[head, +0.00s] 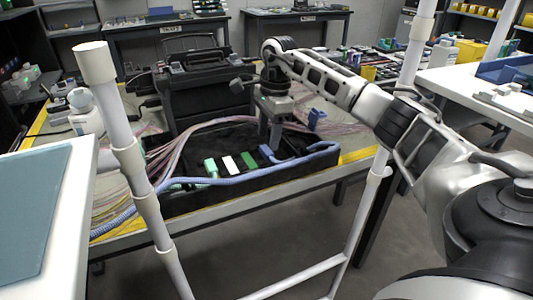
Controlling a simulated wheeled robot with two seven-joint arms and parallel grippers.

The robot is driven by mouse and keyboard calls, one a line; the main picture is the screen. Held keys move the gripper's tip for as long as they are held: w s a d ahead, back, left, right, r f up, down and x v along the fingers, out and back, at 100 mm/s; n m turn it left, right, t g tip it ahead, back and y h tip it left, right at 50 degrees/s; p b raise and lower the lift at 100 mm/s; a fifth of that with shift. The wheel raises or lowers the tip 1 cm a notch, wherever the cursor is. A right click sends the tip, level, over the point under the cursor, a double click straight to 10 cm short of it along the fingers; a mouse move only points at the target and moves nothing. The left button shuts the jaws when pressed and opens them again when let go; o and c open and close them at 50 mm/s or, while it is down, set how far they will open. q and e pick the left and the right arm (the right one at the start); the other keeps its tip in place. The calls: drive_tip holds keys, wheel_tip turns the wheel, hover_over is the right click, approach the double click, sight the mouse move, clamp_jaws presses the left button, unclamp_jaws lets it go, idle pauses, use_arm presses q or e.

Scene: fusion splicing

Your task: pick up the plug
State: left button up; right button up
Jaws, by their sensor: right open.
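My right gripper (275,145) reaches down from the right over the black tray (195,198) on the table. Its jaws are open, and the fingertips are beside a small blue block (267,154), which may be the plug; I cannot tell whether they touch it. A green block (249,161), a white block (229,163) and a light green block (211,167) lie in a row to its left. A thick blue cable (225,180) runs along the tray's front and curls round at the right. My left gripper is out of view.
Pink and white fibre bundles (190,140) cross the tray's left and rear. A black case (195,95) stands behind it. A blue clip-like piece (316,117) is at the tray's rear right. White frame posts (130,150) stand in front.

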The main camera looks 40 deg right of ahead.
sight(267, 149)
wheel_tip(267, 149, down, 4)
drive_tip(key=shift+w+a+r, duration=0.1)
drive_tip(key=shift+a+r, duration=0.05)
drive_tip(key=shift+r, duration=0.05)
drive_tip(key=shift+c, duration=0.3)
drive_tip(key=c, duration=0.6)
drive_tip(key=shift+o, duration=0.2)
wheel_tip(267, 149, up, 10)
drive_tip(key=shift+p, duration=0.45)
